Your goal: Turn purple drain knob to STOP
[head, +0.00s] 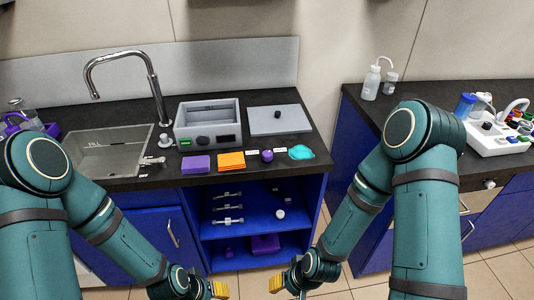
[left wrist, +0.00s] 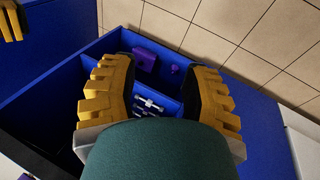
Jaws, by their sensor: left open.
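A small round purple knob (head: 267,156) sits at the front edge of the dark counter, with small white labels on both sides of it. The label text is too small to read, so I cannot tell the knob's setting. My left gripper (head: 220,290) is low in front of the cabinet, well below and apart from the knob. In the left wrist view its two yellow fingers (left wrist: 158,92) are spread with nothing between them. My right gripper (head: 276,285) is also low, apart from the knob; only part of its yellow fingers shows.
A grey box (head: 208,124) and grey plate (head: 279,120) stand behind the knob. Purple (head: 196,164) and orange (head: 231,161) pads and a teal piece (head: 301,152) lie near it. A sink (head: 108,150) is left. The open blue shelf (head: 262,226) below holds small items.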

